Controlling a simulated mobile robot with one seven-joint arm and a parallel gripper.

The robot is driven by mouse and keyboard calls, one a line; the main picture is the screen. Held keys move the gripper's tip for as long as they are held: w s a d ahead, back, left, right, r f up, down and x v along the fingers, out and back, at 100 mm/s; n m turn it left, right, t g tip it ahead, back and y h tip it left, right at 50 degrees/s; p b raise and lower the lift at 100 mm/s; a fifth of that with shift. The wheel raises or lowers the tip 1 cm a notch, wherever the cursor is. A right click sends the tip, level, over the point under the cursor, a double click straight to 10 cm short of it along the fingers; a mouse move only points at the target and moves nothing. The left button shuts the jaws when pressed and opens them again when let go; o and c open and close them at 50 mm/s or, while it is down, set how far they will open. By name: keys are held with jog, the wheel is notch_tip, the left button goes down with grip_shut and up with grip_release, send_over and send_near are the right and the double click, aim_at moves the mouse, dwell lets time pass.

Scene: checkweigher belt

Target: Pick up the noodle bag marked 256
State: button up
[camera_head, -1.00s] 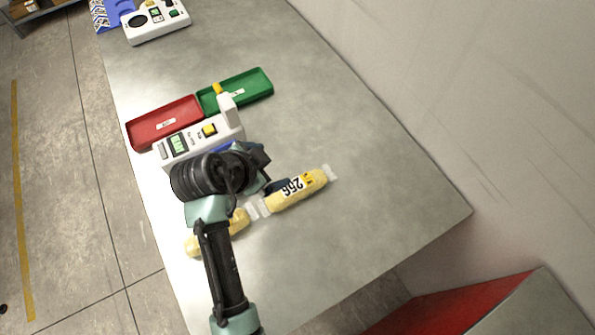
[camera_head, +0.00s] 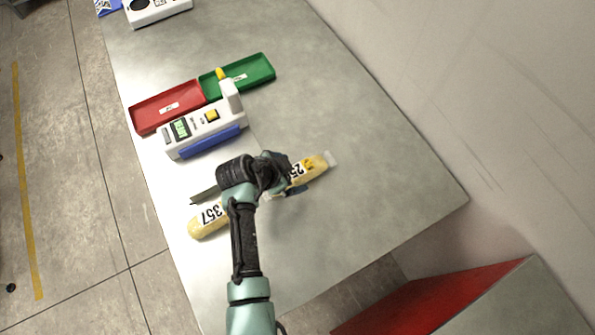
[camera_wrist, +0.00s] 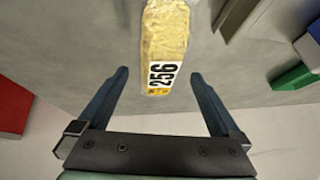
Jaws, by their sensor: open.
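The noodle bag marked 256 (camera_head: 312,171) is a yellow bag with a white number label, lying on the grey table. My arm covers part of it in the head view. In the wrist view the bag (camera_wrist: 165,40) lies ahead between the lines of the two fingers, its 256 label toward me and its far end cut off by the frame. My gripper (camera_wrist: 158,78) is open and empty, with the label end of the bag at about the gap between the fingertips. A second yellow bag marked 357 (camera_head: 203,227) lies to the left, partly behind my arm.
A white checkweigher (camera_head: 205,128) with a blue front stands behind the bags. A red tray (camera_head: 140,124) and a green tray (camera_head: 262,62) lie beyond it. The table's right side (camera_head: 390,180) is clear, with a wall beyond its edge.

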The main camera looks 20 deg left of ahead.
aim_at(296, 173)
jog(key=shift+x, duration=1.95)
jog(key=shift+d+r, duration=0.1)
jog(key=shift+d, duration=0.05)
jog(key=c, duration=1.5)
grip_shut()
jog(key=shift+r, duration=0.1)
